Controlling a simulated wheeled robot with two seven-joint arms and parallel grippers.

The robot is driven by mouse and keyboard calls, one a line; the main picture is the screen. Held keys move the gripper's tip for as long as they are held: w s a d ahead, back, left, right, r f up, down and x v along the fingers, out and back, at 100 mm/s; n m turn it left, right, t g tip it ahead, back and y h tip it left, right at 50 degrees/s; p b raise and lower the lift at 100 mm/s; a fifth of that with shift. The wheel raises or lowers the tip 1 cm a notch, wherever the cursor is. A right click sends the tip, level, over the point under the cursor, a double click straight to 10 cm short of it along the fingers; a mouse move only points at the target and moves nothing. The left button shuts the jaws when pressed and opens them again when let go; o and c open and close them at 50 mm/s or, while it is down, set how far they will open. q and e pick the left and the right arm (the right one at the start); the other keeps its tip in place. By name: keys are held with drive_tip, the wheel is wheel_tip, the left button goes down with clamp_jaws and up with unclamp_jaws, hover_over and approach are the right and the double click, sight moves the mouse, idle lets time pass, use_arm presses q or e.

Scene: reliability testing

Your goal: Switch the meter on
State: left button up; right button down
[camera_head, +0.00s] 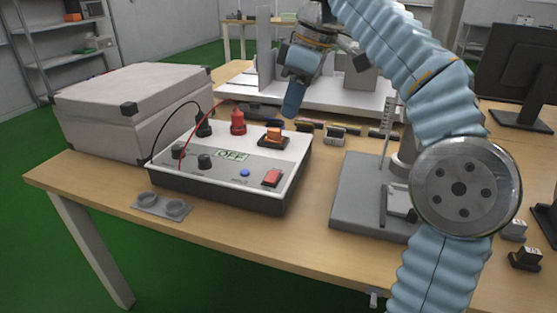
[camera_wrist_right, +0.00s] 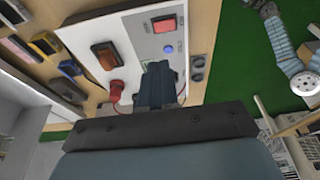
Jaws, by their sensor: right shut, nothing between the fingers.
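The meter (camera_head: 215,182) is a white and grey box on the wooden table, and its display (camera_head: 232,155) reads "OFF". On its top are a red rocker switch (camera_head: 272,178), a blue button (camera_head: 245,173), dark knobs, a black and a red terminal (camera_head: 238,122), and an orange switch (camera_head: 273,134). My right gripper (camera_head: 292,105) is shut and empty, above the back right part of the meter near the orange switch. In the right wrist view my shut fingers (camera_wrist_right: 158,78) point toward the panel, with the red switch (camera_wrist_right: 165,24) and orange switch (camera_wrist_right: 104,55) beyond. My left gripper is not in view.
A large grey case (camera_head: 130,105) stands left of the meter. A grey stand (camera_head: 365,200) is on the right, partly behind my right arm. A small grey piece with two rings (camera_head: 162,206) lies in front of the meter. Several small parts lie behind it. A monitor (camera_head: 515,80) stands far right.

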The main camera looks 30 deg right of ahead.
sight(275, 174)
drive_tip(key=b+x, duration=0.1)
drive_tip(key=x, duration=0.3)
drive_tip(key=b+x, duration=0.1)
drive_tip(key=x, duration=0.3)
drive_tip(key=b+x, duration=0.2)
drive_tip(key=x, duration=0.2)
drive_tip(key=shift+s+d+f, duration=0.25)
drive_tip(key=shift+s+d, duration=0.05)
drive_tip(key=shift+s, duration=0.1)
drive_tip(key=shift+f, duration=0.55)
drive_tip(key=shift+w+d+f+g+y+p, duration=0.1)
drive_tip(key=shift+g+y+p, duration=0.2)
drive_tip(key=shift+p, duration=0.4)
drive_tip(key=shift+f+b, duration=0.35)
